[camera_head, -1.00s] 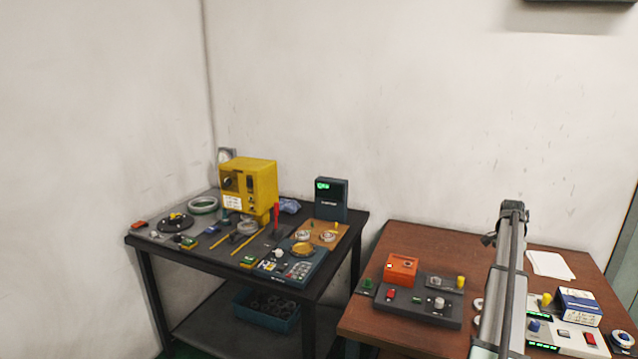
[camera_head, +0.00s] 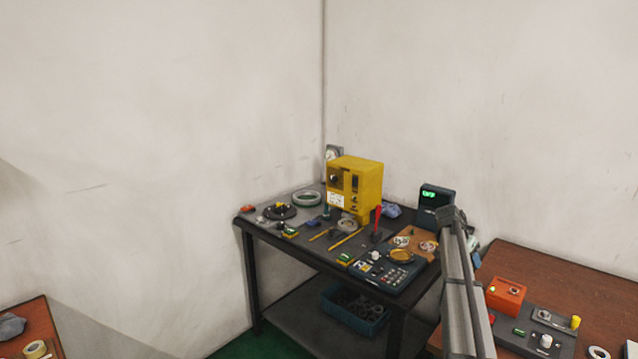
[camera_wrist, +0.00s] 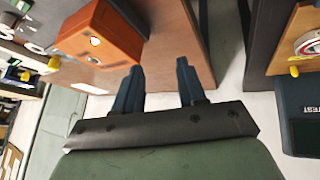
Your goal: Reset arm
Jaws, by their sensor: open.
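My gripper shows in the wrist view (camera_wrist: 160,82), with its two dark blue fingers apart and nothing between them. Beyond the fingertips are the edge of a brown wooden table and the gap beside it. My arm stands at the lower right of the head view, between the dark table (camera_head: 290,255) and the brown table (camera_head: 545,270). My gripper itself cannot be made out in the head view.
An orange box (camera_wrist: 100,38) is close to the left finger in the wrist view. The dark table holds a yellow machine (camera_head: 354,182), a dark display unit (camera_head: 436,196), a keypad box (camera_head: 388,272) and rings. A blue bin (camera_head: 355,312) sits on its lower shelf.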

